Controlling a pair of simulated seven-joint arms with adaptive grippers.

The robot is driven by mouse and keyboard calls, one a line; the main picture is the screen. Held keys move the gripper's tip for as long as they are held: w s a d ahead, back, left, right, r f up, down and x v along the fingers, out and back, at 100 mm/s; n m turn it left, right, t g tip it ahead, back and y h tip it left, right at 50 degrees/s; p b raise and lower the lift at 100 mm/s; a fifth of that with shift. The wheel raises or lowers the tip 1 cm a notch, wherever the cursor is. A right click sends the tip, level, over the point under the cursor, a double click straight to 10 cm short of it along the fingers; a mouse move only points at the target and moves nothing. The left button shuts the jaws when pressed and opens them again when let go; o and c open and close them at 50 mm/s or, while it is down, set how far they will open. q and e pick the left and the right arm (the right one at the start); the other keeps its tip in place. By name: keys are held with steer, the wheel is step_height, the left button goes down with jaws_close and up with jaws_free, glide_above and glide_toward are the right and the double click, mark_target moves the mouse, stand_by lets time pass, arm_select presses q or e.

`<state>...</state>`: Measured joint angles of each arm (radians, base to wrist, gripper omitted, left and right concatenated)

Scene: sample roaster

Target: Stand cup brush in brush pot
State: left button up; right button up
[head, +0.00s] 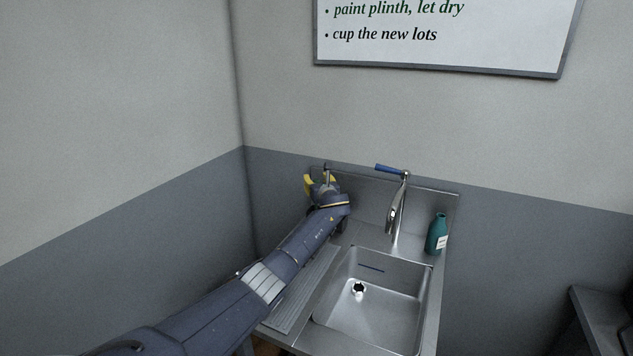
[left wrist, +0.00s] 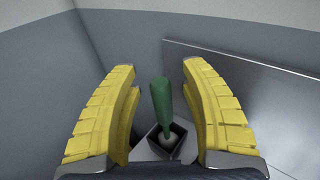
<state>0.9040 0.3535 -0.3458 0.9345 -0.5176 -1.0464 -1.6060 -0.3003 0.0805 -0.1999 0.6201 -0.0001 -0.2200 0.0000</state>
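In the left wrist view the cup brush (left wrist: 161,104) shows as a green handle, with a pale part at its lower end. It stands nearly upright in the square grey brush pot (left wrist: 147,146), its lower end inside the rim. My left gripper (left wrist: 160,70) is open, with its yellow fingers on either side of the handle and a gap to each. In the head view my left gripper (head: 322,183) is at the back left corner of the sink unit. There the arm and gripper hide most of the pot and brush. My right gripper is not in view.
The steel sink (head: 375,300) has a tap (head: 396,213) with a blue lever behind it. A teal bottle (head: 436,234) stands at the back right. A ribbed drainboard (head: 302,290) lies left of the basin. Walls close in behind and to the left.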

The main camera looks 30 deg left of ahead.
arm_select(q)
steer(key=v, duration=1.2)
stand_by(0.4)
stand_by(0.4)
